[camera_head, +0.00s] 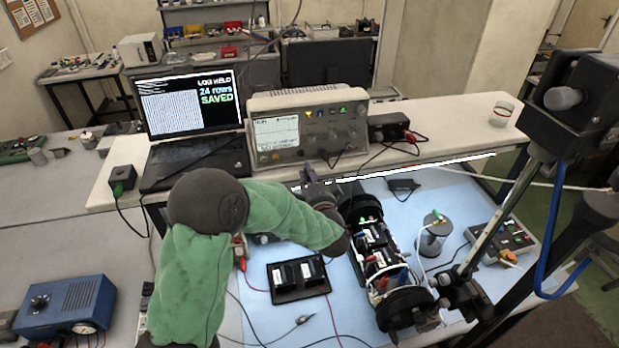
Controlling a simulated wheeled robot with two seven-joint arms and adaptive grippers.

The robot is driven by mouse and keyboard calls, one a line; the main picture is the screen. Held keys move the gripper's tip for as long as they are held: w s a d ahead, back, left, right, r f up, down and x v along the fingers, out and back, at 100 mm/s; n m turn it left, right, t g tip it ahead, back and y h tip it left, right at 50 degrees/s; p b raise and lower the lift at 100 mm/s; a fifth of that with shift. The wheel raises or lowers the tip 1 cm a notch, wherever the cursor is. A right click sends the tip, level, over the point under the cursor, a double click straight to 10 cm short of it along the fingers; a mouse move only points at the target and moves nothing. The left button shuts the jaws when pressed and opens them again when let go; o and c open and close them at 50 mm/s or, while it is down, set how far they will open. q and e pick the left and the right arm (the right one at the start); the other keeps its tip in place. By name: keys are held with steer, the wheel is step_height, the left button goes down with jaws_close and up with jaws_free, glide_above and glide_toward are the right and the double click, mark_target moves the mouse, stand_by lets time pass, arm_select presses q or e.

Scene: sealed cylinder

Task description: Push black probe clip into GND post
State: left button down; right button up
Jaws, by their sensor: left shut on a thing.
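My left arm, in a green sleeve, reaches in from the left. Its dark gripper (318,190) is beyond the wrist, near the back end of the open cylinder (407,303). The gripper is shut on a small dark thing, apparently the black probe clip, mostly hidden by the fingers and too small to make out. The cylinder lies on the blue mat with black round ends and wired modules between them. I cannot pick out the GND post. A grey probe tip (303,320) on a dark lead lies on the mat. My right gripper is not in view.
An oscilloscope (310,130), a laptop (190,105) reading "24 rows SAVED" and a black box (388,127) stand on the shelf behind. A black tray (298,279) lies left of the cylinder. Loose leads cross the front mat.

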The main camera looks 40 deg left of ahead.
arm_select(q)
steer(key=shift+b+x, duration=0.6)
steer(key=shift+x, duration=1.75)
steer(key=shift+p, duration=0.65)
stand_by(0.4)
steer(key=shift+w+a, duration=0.35)
steer(key=shift+a, duration=0.15)
stand_by(0.6)
steer(key=c, duration=1)
jaws_free()
steer(key=v, duration=1.2)
steer(key=shift+f, duration=0.1)
